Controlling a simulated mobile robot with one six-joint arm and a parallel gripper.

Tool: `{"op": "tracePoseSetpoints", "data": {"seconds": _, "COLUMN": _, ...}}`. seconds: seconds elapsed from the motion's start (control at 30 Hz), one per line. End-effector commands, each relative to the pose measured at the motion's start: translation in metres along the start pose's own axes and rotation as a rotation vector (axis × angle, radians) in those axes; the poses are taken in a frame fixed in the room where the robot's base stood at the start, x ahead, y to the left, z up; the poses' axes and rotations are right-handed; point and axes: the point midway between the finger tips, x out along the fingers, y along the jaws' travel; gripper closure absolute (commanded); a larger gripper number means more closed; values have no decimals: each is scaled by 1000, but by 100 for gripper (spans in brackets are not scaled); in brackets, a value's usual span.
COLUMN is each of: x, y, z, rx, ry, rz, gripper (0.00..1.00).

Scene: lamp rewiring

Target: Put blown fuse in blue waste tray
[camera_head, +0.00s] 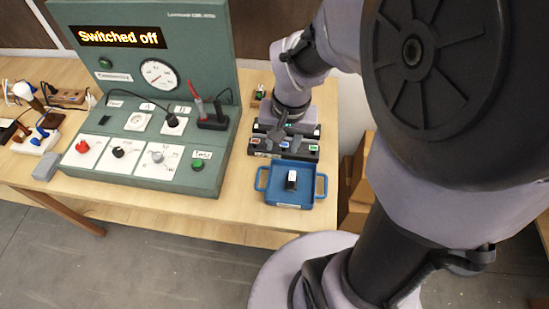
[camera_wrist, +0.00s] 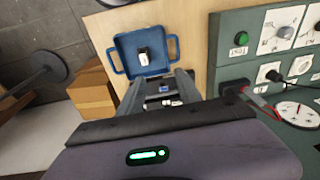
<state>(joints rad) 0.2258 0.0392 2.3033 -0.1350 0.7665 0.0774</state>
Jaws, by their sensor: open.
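A blue tray (camera_head: 289,200) with two side handles sits at the table's front right edge; it also shows at the top of the wrist view (camera_wrist: 127,50). A small white-and-black block (camera_head: 291,181), which looks like a fuse, lies inside it and shows in the wrist view (camera_wrist: 143,57). I cannot read whether it is the blown one. My gripper (camera_head: 282,131) is over the black fuse holder (camera_head: 263,147) behind the tray. In the wrist view my gripper (camera_wrist: 161,80) has its fingers apart, with small fuse-like parts visible between them. It is apart from the tray.
A green test panel (camera_head: 150,150) reading "Switched off" stands left of the holder, with knobs, a gauge and plugged leads. Lamp parts (camera_head: 30,125) lie at the far left. Cardboard boxes (camera_head: 357,185) stand right of the table.

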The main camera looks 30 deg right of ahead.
Motion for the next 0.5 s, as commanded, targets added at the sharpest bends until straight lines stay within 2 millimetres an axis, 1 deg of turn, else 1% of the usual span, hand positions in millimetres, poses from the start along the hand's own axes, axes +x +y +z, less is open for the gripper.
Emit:
{"op": "tracePoseSetpoints", "data": {"seconds": 0.03, "x": -34, "y": -14, "z": 16, "rx": -26, "ry": 60, "rz": -46, "gripper": 59}}
{"op": "tracePoseSetpoints", "data": {"seconds": 0.07, "x": -52, "y": -21, "z": 28, "rx": -41, "ry": 88, "rz": -76, "gripper": 59}}
{"op": "tracePoseSetpoints", "data": {"seconds": 0.1, "x": -73, "y": -29, "z": 45, "rx": -62, "ry": 125, "rz": -116, "gripper": 59}}
{"op": "tracePoseSetpoints", "data": {"seconds": 0.2, "x": -110, "y": -41, "z": 86, "rx": -109, "ry": 197, "rz": -213, "gripper": 59}}
{"op": "tracePoseSetpoints", "data": {"seconds": 0.3, "x": -128, "y": -45, "z": 115, "rx": -142, "ry": 238, "rz": -282, "gripper": 59}}
{"op": "tracePoseSetpoints", "data": {"seconds": 0.33, "x": -131, "y": -46, "z": 120, "rx": -149, "ry": 246, "rz": -295, "gripper": 59}}
{"op": "tracePoseSetpoints", "data": {"seconds": 0.4, "x": -135, "y": -46, "z": 127, "rx": -157, "ry": 256, "rz": -312, "gripper": 59}}
{"op": "tracePoseSetpoints", "data": {"seconds": 0.5, "x": -135, "y": -46, "z": 129, "rx": -158, "ry": 256, "rz": -315, "gripper": 59}}
